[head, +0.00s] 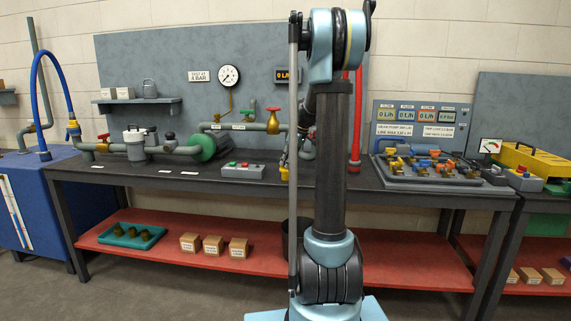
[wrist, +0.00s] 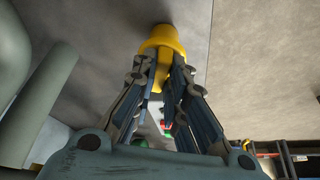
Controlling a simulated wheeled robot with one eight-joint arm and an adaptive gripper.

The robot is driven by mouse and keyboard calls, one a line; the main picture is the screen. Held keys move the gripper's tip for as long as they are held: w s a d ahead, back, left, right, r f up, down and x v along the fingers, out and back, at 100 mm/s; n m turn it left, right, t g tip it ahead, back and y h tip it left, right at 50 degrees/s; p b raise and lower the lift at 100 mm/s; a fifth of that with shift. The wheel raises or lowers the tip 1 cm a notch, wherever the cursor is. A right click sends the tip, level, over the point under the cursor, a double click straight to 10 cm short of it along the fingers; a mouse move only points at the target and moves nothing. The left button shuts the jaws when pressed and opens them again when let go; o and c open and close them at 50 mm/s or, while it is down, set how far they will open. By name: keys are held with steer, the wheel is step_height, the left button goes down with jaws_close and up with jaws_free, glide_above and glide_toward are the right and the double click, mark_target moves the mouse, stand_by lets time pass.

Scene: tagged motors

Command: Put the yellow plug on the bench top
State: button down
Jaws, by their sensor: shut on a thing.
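The yellow plug (wrist: 162,42) is at the top of the wrist view, between the ends of my gripper's fingers (wrist: 160,72). My gripper is shut on it. A grey surface lies behind the plug; I cannot tell whether the plug touches it. In the head view, a small yellow part (head: 284,173) shows low beside my arm, over the dark bench top (head: 215,183). My arm hides most of the gripper there.
A grey button box (head: 243,171) stands on the bench left of my arm. Pipes with a green flange (head: 203,147) and a red-handled valve (head: 273,122) are behind. A red upright pipe (head: 356,120) and a tray of valves (head: 425,170) stand right. Bare bench lies at front left.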

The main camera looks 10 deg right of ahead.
steer(key=c, duration=1.6)
jaws_free()
steer(key=v, duration=1.2)
steer(key=s+a+f+m, duration=0.2)
steer(key=s+a+f, duration=0.1)
steer(key=s, duration=0.9)
steer(key=s+a+f+m+h, duration=0.1)
steer(key=s+f+m, duration=0.2)
steer(key=s+f, duration=0.7)
steer(key=s+a+f+m+h, duration=0.1)
steer(key=s+f+m, duration=0.3)
steer(key=s+f, duration=0.7)
steer(key=s+h, duration=0.1)
steer(key=s, duration=0.7)
steer(key=shift+m+g, duration=0.3)
